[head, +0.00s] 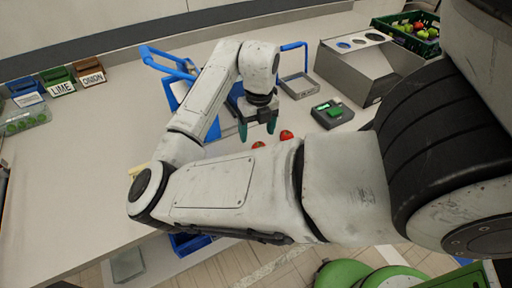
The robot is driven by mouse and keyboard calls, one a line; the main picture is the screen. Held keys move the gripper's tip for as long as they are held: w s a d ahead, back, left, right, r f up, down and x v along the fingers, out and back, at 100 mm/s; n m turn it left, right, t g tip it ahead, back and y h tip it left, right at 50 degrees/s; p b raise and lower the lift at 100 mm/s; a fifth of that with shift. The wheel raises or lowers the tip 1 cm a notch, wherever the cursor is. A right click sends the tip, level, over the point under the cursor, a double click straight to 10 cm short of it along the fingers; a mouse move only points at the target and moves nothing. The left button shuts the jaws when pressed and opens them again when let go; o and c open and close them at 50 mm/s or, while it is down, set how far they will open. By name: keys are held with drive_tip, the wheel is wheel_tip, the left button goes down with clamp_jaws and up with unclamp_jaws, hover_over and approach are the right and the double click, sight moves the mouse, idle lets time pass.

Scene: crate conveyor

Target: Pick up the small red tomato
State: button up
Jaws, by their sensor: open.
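Two small red tomatoes show just past my arm in the head view. One tomato (286,135) lies to the right of my gripper, and the other tomato (258,145) lies slightly nearer and is partly hidden behind my arm. I cannot tell which is smaller. My gripper (257,133) points down with its green fingertips apart, above and close to the tomatoes. It is open and nothing shows between its fingers. I cannot tell its exact height over the counter.
A blue-handled frame (170,64) stands behind my arm. A grey metal box (365,68), a small device with a green top (332,113) and a green crate of produce (428,48) are at right. LIME (58,79) and ONION (89,71) bins stand at left.

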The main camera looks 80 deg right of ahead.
sight(259, 144)
drive_tip(key=shift+s+f+p, duration=0.2)
drive_tip(key=shift+f+p, duration=0.1)
drive_tip(key=shift+f, duration=1.3)
drive_tip(key=shift+s+f+p, duration=0.15)
drive_tip(key=shift+f+p, duration=0.15)
drive_tip(key=shift+f, duration=1.25)
drive_tip(key=c, duration=1.1)
drive_tip(key=shift+r, duration=0.1)
